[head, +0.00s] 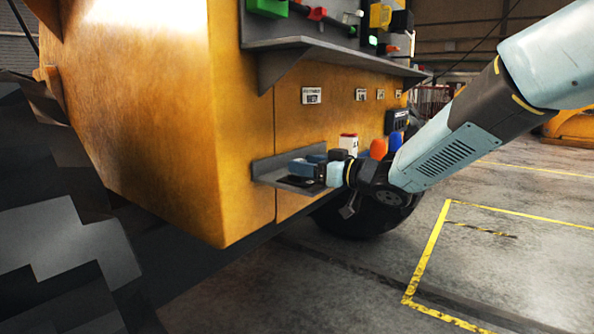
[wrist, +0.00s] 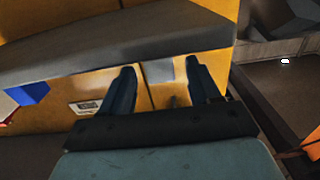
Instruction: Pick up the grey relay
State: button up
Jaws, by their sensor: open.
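My gripper (head: 304,166) is at the small lower ledge (head: 262,169) on the side of the yellow machine, with its blue-grey fingers pointing left over it. In the wrist view my gripper (wrist: 160,75) is open, its two dark fingers well apart. Yellow panel and a pale grey patch show between them, and nothing is clearly held. I cannot pick out the grey relay with certainty in either view. A flat dark item (head: 300,181) lies on the ledge below the fingers; I cannot tell what it is.
A white item with a red top (head: 348,143) and orange (head: 378,149) and blue rounded things stand behind my gripper. The upper shelf (head: 300,45) overhangs, holding green, red and yellow parts. A blue block (wrist: 30,92) shows in the wrist view. Open floor lies right.

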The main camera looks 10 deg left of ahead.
jog(key=shift+x, duration=1.3)
jog(key=c, duration=1)
